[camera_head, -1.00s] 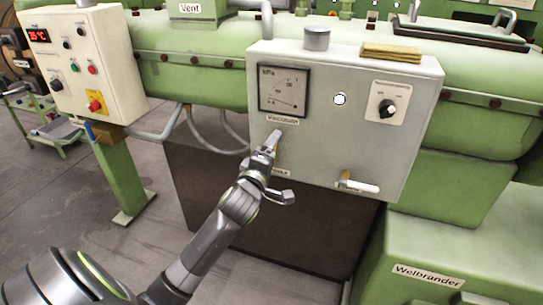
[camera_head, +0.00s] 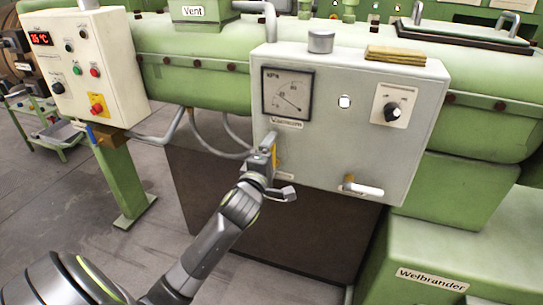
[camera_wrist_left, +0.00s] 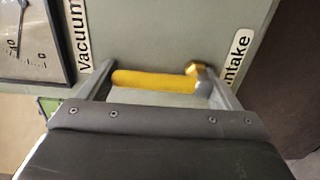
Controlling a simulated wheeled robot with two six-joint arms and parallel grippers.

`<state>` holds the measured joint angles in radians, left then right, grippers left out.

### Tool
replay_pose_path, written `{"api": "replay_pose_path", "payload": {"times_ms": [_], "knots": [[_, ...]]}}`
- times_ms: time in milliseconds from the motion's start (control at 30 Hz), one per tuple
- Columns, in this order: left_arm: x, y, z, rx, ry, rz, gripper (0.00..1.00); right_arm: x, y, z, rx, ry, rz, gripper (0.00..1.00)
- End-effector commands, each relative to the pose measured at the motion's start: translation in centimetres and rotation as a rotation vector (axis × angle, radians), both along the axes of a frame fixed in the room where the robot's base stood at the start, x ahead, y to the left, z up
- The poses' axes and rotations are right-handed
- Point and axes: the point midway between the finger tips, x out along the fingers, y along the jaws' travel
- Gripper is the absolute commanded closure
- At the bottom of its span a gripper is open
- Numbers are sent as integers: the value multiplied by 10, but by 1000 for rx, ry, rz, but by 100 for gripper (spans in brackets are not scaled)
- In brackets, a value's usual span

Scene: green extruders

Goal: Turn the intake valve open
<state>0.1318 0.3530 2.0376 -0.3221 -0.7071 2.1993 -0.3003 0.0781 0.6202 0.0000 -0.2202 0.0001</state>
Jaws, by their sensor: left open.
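The intake valve has a yellow lever handle (camera_head: 275,156) low on the left of the grey panel box (camera_head: 330,165). In the left wrist view the yellow handle (camera_wrist_left: 152,82) runs from its brass-coloured pivot toward the gauge side, beside the "Intake" label (camera_wrist_left: 238,57). My left gripper (camera_head: 264,150) is at the panel, just left of the handle in the head view. Its open fingers (camera_wrist_left: 160,85) stand at the two ends of the handle in the wrist view. Whether they touch it cannot be told. My right gripper is in no view.
A vacuum gauge (camera_head: 287,94) sits above the handle. A second valve with a white handle (camera_head: 363,189) is lower right on the panel, and a black knob (camera_head: 391,111) is upper right. A control box (camera_head: 88,68) stands at left.

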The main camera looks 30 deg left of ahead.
Motion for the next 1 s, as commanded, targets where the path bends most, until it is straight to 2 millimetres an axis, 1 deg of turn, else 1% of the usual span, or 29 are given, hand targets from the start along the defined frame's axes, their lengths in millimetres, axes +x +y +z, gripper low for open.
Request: {"api": "replay_pose_path", "payload": {"times_ms": [33, 100, 333, 467, 567, 667, 1000], "knots": [[0, 0, -1, 0, 2, 0, 8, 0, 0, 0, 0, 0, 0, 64], [0, 0, -1, 1, 1, 0, 0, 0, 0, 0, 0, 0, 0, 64], [-1, 0, 0, 3, 1, 0, 0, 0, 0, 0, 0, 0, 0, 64], [-7, -1, -1, 4, 2, 0, 0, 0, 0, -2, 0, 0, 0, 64], [-19, -4, -2, 3, 1, 0, 0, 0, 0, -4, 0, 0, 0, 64], [-37, -9, -3, 1, 1, 0, 0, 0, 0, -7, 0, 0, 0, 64], [-106, -25, -3, 0, 1, 1, 0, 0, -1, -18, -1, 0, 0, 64]]}}
